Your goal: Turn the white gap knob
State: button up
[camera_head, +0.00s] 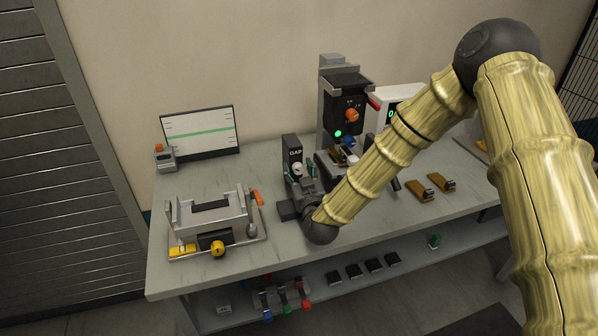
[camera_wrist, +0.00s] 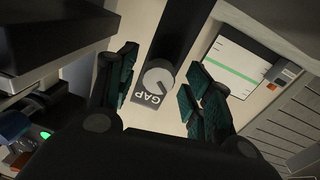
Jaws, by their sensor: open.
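The white gap knob (camera_head: 298,169) sits on the front of a dark upright post labelled GAP (camera_head: 292,149). In the wrist view the knob (camera_wrist: 158,78) is a pale round dial with a pointer line, beside the GAP label (camera_wrist: 149,98). My gripper (camera_head: 300,180) is at the front of the post, close to the knob. In the wrist view its green-padded fingers (camera_wrist: 158,90) are spread apart, one on each side of the knob. A gap shows between each finger and the knob. How far the fingertips are from the post's face is hard to tell.
A dark machine with an orange knob (camera_head: 352,115) and green light stands right of the post. A screen (camera_head: 200,132) is at the back left. A metal fixture with a yellow knob (camera_head: 217,248) lies front left. Brown-and-black parts (camera_head: 421,190) lie right. Bare bench shows between.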

jog(key=c, duration=1.1)
jog(key=shift+o, duration=0.2)
jog(key=shift+f+m+b, duration=0.1)
jog(key=shift+m+b, duration=0.2)
jog(key=shift+b, duration=0.25)
jog(key=o, duration=1.1)
jog(key=shift+c, duration=0.2)
jog(key=shift+s, duration=0.1)
